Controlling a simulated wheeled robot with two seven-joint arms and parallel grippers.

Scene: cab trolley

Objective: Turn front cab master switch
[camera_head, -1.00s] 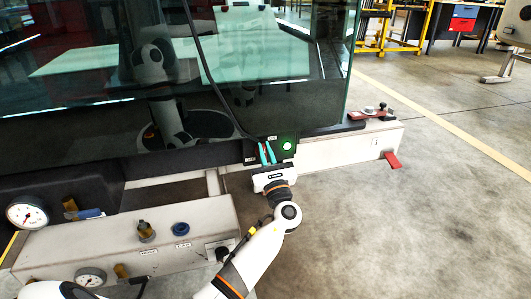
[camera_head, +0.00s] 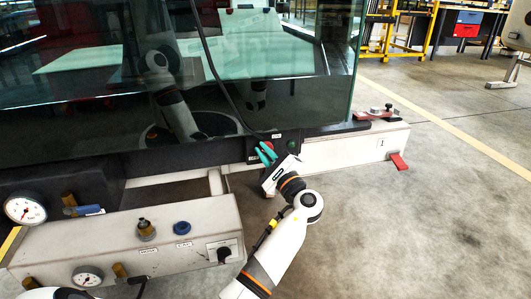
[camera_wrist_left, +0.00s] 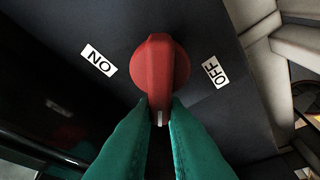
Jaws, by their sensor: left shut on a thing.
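My left gripper (camera_head: 266,153) has teal fingers closed around the knob's lower end. In the head view the gripper is tilted at the small black switch panel (camera_head: 252,152), and the fingers mostly hide the knob. A round lamp (camera_head: 293,146) right of it looks dark green, unlit. My right gripper is out of view.
A grey box with gauges, valves and a small black switch (camera_head: 222,252) stands in the lower left. The cab's glass (camera_head: 90,90) rises behind the panel.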

